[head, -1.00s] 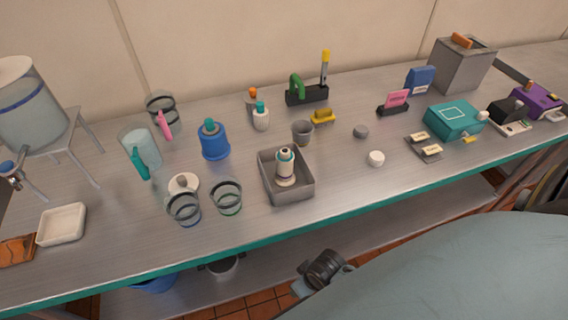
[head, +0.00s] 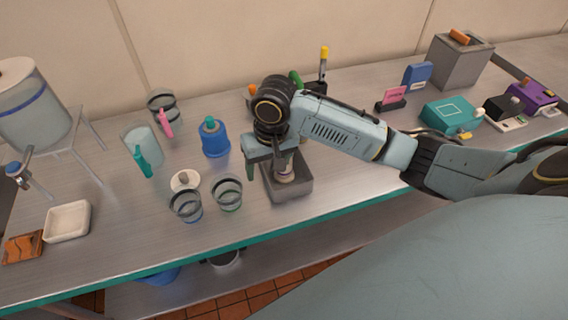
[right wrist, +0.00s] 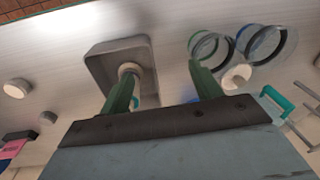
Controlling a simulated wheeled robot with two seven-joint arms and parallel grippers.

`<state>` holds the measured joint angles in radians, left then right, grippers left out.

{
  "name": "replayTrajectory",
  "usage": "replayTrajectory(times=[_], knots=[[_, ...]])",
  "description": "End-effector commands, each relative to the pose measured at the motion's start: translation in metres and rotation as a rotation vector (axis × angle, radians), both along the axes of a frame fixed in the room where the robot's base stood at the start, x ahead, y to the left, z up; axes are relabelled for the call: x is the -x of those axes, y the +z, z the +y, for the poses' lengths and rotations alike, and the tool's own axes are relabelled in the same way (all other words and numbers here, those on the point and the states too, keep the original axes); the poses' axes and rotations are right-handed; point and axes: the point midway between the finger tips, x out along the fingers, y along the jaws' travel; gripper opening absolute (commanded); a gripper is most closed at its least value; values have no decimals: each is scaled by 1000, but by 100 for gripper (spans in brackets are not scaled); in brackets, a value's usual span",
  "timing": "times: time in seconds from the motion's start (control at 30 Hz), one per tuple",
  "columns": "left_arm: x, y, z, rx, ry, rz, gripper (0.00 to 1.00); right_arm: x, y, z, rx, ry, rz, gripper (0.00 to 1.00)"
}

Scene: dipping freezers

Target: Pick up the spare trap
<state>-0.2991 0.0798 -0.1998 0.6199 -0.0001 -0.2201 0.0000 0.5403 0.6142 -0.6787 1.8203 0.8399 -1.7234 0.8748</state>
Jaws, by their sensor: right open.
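The spare trap is most likely the small whitish bottle-shaped piece (head: 284,174) standing in a grey open tray (head: 304,187) on the steel bench; no label confirms this. My right gripper (head: 269,170) hangs pointing down over the tray's left side and hides the top of the piece. In the right wrist view its two green fingers (right wrist: 163,88) are wide apart with nothing held between them. The piece (right wrist: 130,70) shows there close to the left finger, partly hidden by it, inside the tray (right wrist: 97,62). My left gripper is not in view.
Two clear ringed cups (head: 228,194) stand just left of the tray. A blue bottle (head: 214,140) and a clear jug with a teal handle (head: 143,150) stand farther left. A teal box (head: 450,115) is at the right. The bench front (head: 230,235) is clear.

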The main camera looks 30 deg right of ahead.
Motion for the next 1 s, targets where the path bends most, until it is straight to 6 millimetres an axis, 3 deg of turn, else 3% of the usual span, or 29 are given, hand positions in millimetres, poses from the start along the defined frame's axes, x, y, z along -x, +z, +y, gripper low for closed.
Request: replayTrajectory(times=[0.03, 0.2, 0.4, 0.47, 0.8, 1.0], knots=[[0, 0, 0, 0, 0, 0, 36, -14, 15, -17, 26, -60, 11, 64], [0, 1, 0, 0, 0, 0, 36, -37, 51, -55, 64, -244, 61, 64], [0, 1, 0, 0, 0, 0, 36, -45, 68, -74, 74, -346, 87, 64], [0, 1, 0, 0, 0, 0, 36, -46, 63, -75, 75, -354, 91, 64], [0, 1, 0, 0, -1, 0, 36, -46, 2, -75, 73, -352, 89, 64], [0, 1, 0, 0, -1, 0, 36, -46, -12, -75, 74, -351, 87, 64]])
